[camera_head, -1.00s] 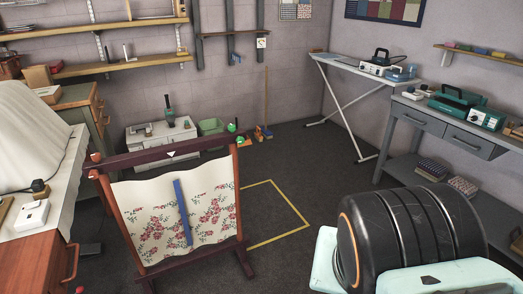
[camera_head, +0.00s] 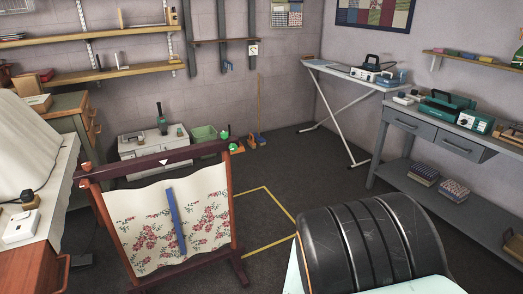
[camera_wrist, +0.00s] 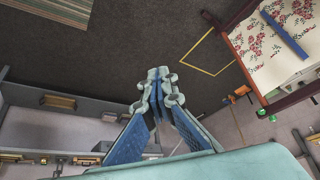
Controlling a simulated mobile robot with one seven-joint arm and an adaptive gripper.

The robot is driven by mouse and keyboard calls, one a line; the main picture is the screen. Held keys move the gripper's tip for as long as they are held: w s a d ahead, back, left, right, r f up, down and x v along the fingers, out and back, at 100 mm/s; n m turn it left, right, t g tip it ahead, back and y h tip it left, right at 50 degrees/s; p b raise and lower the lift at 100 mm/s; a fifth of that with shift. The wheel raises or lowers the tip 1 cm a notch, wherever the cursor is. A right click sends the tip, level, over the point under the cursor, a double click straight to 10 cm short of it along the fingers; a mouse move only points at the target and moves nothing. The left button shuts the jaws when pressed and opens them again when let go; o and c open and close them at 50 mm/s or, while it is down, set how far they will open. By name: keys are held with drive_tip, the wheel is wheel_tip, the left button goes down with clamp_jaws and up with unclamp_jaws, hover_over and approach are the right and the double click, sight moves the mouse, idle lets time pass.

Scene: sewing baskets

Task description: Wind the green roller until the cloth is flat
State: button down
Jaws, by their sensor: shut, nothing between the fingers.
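The cloth (camera_head: 205,205), cream with red flowers, hangs on a dark red wooden frame (camera_head: 130,174) at the left of the head view. Its top edge is wavy and it looks slack. A blue strip (camera_head: 175,222) lies slantwise on it. A green knob (camera_head: 233,148) sits at the right end of the top bar, which bears a white arrow; an orange knob (camera_head: 86,168) is at the left end. In the wrist view the frame (camera_wrist: 285,103) and cloth (camera_wrist: 262,62) are upper right, with the green knob (camera_wrist: 261,112) below. My gripper (camera_wrist: 158,75) is shut, empty and apart from them.
A yellow floor outline (camera_head: 272,200) lies right of the frame on clear dark floor. A white cabinet (camera_head: 150,146) and green bin (camera_head: 204,133) stand behind it. A cloth-covered table (camera_head: 62,170) is left; an ironing board (camera_head: 345,75) and grey workbench (camera_head: 440,140) are right.

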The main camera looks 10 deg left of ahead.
drive_tip(key=shift+s+a, duration=0.55)
drive_tip(key=shift+a, duration=0.35)
idle(0.4)
drive_tip(key=c, duration=1.8)
unclamp_jaws()
drive_tip(key=shift+d, duration=0.15)
drive_tip(key=shift+f, duration=0.1)
wheel_tip(320, 180, up, 6)
drive_tip(key=p, duration=0.3)
drive_tip(key=shift+a+r, duration=0.2)
drive_tip(key=shift+a, duration=0.05)
